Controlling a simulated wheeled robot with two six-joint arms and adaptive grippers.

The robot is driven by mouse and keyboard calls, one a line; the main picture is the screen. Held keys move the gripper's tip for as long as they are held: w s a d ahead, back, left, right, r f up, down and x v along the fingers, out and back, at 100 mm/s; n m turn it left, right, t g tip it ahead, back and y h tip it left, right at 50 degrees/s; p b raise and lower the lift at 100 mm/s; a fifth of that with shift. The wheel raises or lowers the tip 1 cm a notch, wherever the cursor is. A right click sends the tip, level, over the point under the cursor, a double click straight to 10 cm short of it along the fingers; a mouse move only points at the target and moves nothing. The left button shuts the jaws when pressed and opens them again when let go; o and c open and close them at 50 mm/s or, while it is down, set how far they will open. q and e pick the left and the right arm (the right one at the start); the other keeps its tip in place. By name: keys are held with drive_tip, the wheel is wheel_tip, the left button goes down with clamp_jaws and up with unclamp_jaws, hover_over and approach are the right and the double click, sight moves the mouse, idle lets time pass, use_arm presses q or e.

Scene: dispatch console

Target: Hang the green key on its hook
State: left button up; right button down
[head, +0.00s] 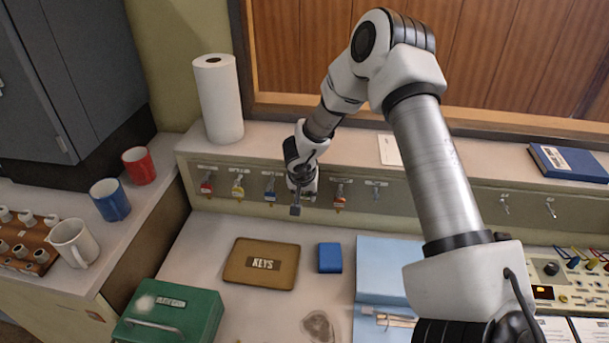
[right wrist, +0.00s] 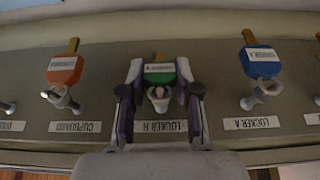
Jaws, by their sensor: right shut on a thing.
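The green key (right wrist: 158,77) is between the two fingers of my right gripper (right wrist: 160,70) in the right wrist view, with a white label on its green head. My right gripper (head: 299,192) is shut on it at the hook rail in the head view, where the arm hides the key. A metal hook (right wrist: 159,97) shows right at the key, above the label LOCKER H (right wrist: 161,126) in that view. I cannot tell whether the key's ring is around the hook. My left gripper is not in view.
An orange key (right wrist: 65,70) and a blue key (right wrist: 260,62) hang on the neighbouring hooks. A red key (head: 207,188) and a yellow key (head: 238,190) hang further left on the rail (head: 440,193). A KEYS box (head: 238,272) and blue block (head: 330,257) lie on the desk below.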

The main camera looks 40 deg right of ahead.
drive_tip(key=shift+w+d, duration=0.2)
drive_tip(key=c, duration=0.9)
unclamp_jaws()
drive_tip(key=shift+o, duration=0.8)
drive_tip(key=shift+w+d+f, duration=0.1)
drive_tip(key=shift+d+f, duration=0.1)
drive_tip(key=shift+f, duration=0.05)
drive_tip(key=shift+a, duration=0.1)
drive_tip(key=shift+a+r, duration=0.1)
drive_tip(key=shift+s+a+r+p, duration=0.15)
drive_tip(key=shift+s+r+p, duration=0.05)
drive_tip(key=shift+r+p, duration=0.55)
drive_tip(key=shift+p+v, duration=1.9)
drive_tip(key=shift+v, duration=0.35)
drive_tip(key=shift+s, duration=0.15)
